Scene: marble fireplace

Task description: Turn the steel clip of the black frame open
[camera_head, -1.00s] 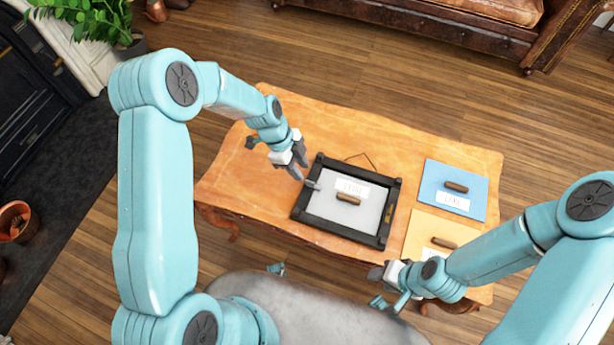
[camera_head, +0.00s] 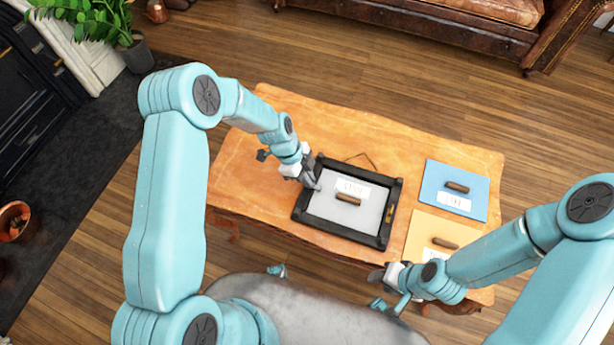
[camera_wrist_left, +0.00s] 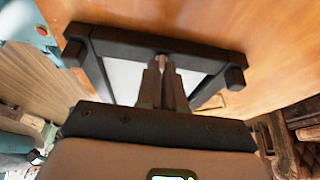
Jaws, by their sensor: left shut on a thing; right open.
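The black frame (camera_head: 385,226) lies on the wooden table with a grey panel, a white label and a brown handle inside it. My left gripper (camera_head: 316,185) is at the frame's left side, shut on the steel clip, which it mostly covers in the head view. In the left wrist view, the fingers of my left gripper (camera_wrist_left: 162,84) are closed together over the frame bar (camera_wrist_left: 205,54), with a bit of the steel clip (camera_wrist_left: 160,58) beyond their tips. My right gripper (camera_head: 378,279) is open and empty near the table's front edge.
A blue panel (camera_head: 436,179) and a yellow panel (camera_head: 425,227), each with a brown handle and label, lie right of the frame. A small brass piece (camera_head: 389,213) sits on the frame's right bar. The table's left part (camera_head: 245,165) is mostly clear.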

